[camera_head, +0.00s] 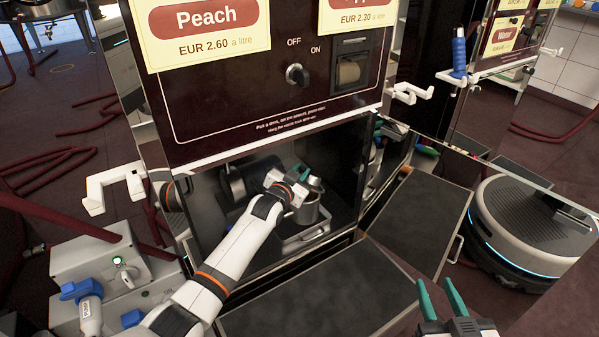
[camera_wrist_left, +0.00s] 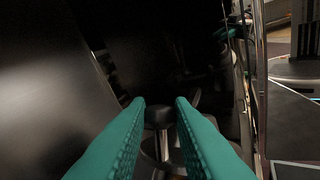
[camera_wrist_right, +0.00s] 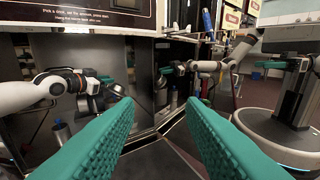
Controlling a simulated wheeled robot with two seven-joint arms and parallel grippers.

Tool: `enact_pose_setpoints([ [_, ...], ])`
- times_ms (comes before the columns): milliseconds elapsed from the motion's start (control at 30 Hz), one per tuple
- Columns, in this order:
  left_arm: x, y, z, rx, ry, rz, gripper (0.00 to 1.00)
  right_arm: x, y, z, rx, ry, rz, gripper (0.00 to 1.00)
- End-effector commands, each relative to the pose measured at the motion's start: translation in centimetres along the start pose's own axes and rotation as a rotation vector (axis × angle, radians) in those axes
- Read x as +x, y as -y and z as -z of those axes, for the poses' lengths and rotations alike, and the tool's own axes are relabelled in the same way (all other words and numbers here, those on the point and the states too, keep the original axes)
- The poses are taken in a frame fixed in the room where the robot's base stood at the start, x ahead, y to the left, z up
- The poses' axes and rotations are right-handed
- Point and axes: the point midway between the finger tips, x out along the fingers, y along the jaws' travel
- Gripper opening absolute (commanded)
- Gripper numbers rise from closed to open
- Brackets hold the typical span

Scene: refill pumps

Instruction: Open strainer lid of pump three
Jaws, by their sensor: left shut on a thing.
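The open pump cabinet (camera_head: 270,250) holds a silver cylindrical pot (camera_head: 307,212), which looks like the strainer. My left gripper (camera_head: 304,172) reaches into the cabinet just above the pot. In the left wrist view its teal fingers close on a round black knob (camera_wrist_left: 160,117), with shiny metal below it. A pale metal piece (camera_head: 316,184) shows beside the fingers in the head view; whether it is the lid, and whether it sits on the pot, I cannot tell. My right gripper (camera_head: 441,297) is open and empty, outside the cabinet at the lower right.
Dark panels (camera_head: 330,297) lie open in front of the cabinet. White hooks (camera_head: 112,186) stick out from the pump. A round grey robot base (camera_head: 530,230) shows at right.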

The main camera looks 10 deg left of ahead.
Motion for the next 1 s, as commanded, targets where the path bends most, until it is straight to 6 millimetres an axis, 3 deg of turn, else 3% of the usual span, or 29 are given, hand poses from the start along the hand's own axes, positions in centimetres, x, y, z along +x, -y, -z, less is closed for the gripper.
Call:
enact_pose_setpoints([
  [133, 0.0, 0.1, 0.1, 0.000, -0.002, 0.001, 0.00, 0.0, 0.0, 0.0, 0.000, 0.001, 0.000, 0.36],
  [167, 0.0, 0.1, 0.1, 0.000, -0.002, 0.001, 0.25, 0.0, 0.0, 0.0, 0.000, 0.001, 0.000, 0.36],
  [200, 0.0, 0.1, 0.1, 0.000, -0.002, 0.001, 0.30, 0.0, 0.0, 0.0, 0.000, 0.001, 0.000, 0.36],
  [567, -0.3, 0.0, 0.0, -0.001, 0.000, 0.000, 0.30, 0.0, 0.0, 0.0, 0.000, -0.008, 0.000, 0.36],
  [767, -1.8, 0.0, 0.0, -0.001, -0.001, 0.001, 0.30, -0.7, 0.4, 2.4, -0.002, -0.173, 0.010, 0.36],
  [1000, -4.7, 0.0, 0.0, -0.001, -0.002, 0.001, 0.30, -3.0, 1.1, 6.3, -0.002, -0.447, 0.026, 0.36],
])
